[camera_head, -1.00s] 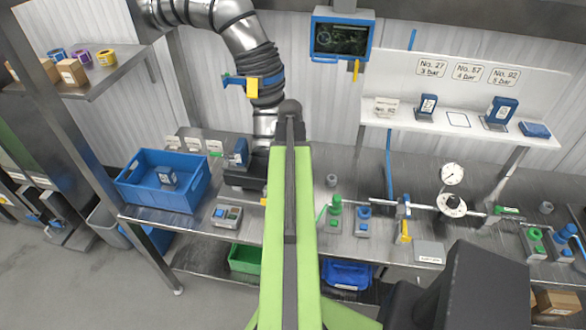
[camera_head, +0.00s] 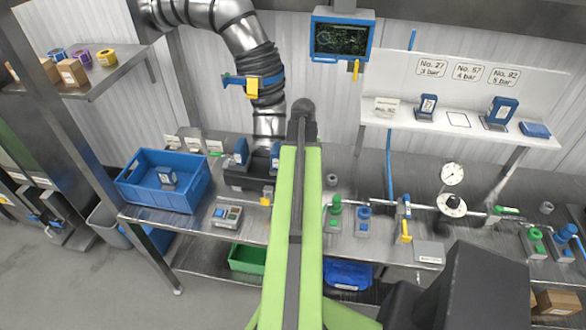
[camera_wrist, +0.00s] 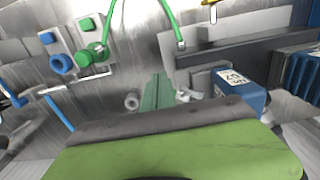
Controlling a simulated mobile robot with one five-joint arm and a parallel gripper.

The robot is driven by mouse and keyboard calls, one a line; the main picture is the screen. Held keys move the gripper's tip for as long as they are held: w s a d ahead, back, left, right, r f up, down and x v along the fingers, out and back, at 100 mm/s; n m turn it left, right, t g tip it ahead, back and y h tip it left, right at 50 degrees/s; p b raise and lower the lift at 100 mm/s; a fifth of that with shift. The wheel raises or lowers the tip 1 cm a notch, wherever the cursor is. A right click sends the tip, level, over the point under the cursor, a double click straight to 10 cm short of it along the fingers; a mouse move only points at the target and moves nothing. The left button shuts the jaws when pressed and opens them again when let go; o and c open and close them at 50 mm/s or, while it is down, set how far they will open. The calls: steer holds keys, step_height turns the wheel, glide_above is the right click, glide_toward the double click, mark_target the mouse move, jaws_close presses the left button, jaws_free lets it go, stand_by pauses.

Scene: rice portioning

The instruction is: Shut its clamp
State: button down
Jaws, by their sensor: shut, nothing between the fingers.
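On the bench below the silver duct is a dark holder (camera_head: 244,180) with two blue blocks, one on the left (camera_head: 241,152) and one (camera_head: 275,155) beside my arm. A small yellow piece (camera_head: 265,201) is at its front. A blue band with a yellow lever (camera_head: 252,85) wraps the duct; I cannot tell which of these is the task's clamp. In the wrist view my gripper (camera_wrist: 157,92) is shut and empty, left of a labelled blue block (camera_wrist: 240,90) and apart from it. A yellow piece (camera_wrist: 211,11) shows at the top. In the head view my arm hides my gripper.
A blue crate (camera_head: 140,197) stands at the bench's left. A button box (camera_head: 227,215) sits by the front edge. Right of my arm are green-topped (camera_head: 334,208) and blue-topped (camera_head: 363,215) fittings and a pipe with a gauge (camera_head: 452,174). A screen (camera_head: 341,40) hangs above.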

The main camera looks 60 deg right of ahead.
steer(key=shift+s+d, duration=0.25)
steer(key=shift+d, duration=0.3)
steer(key=shift+s+d, duration=0.2)
steer(key=shift+d, duration=0.5)
step_height(320, 180, up, 7)
steer(key=a+p, duration=0.1)
steer(key=p, duration=0.6)
steer(key=shift+s+a, duration=0.15)
